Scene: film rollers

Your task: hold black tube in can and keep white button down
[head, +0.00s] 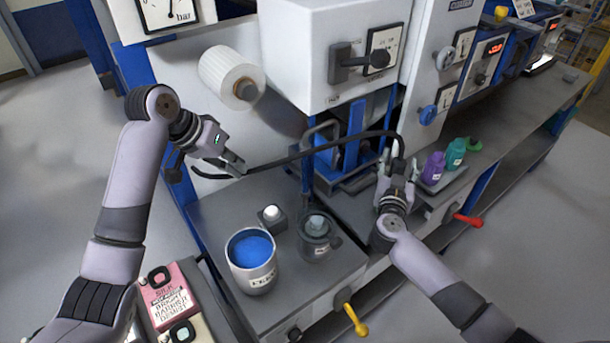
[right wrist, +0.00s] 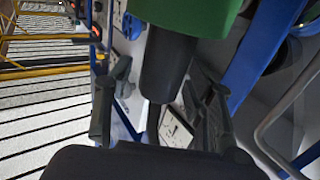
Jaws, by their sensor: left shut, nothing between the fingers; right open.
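The black tube (head: 320,146) arches from behind my left gripper to my right gripper. My left gripper (head: 238,168) is shut and empty beside the tube's left part; I cannot tell if they touch. My right gripper (head: 398,166) is open, its fingers on either side of the tube's hanging right end. In the right wrist view, a thick black piece (right wrist: 165,65) hangs between the open fingers (right wrist: 160,85). The can (head: 250,283) with blue liquid stands on the grey bench at left. The white button (head: 270,211) sits on a small box behind the can, with nothing on it.
A grey lidded pot (head: 316,245) stands right of the can. Purple (head: 433,168) and teal (head: 455,154) bottles stand close to the right gripper. A white roll (head: 228,75) juts out above the left gripper. A yellow handle (head: 355,319) sticks out at the bench front.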

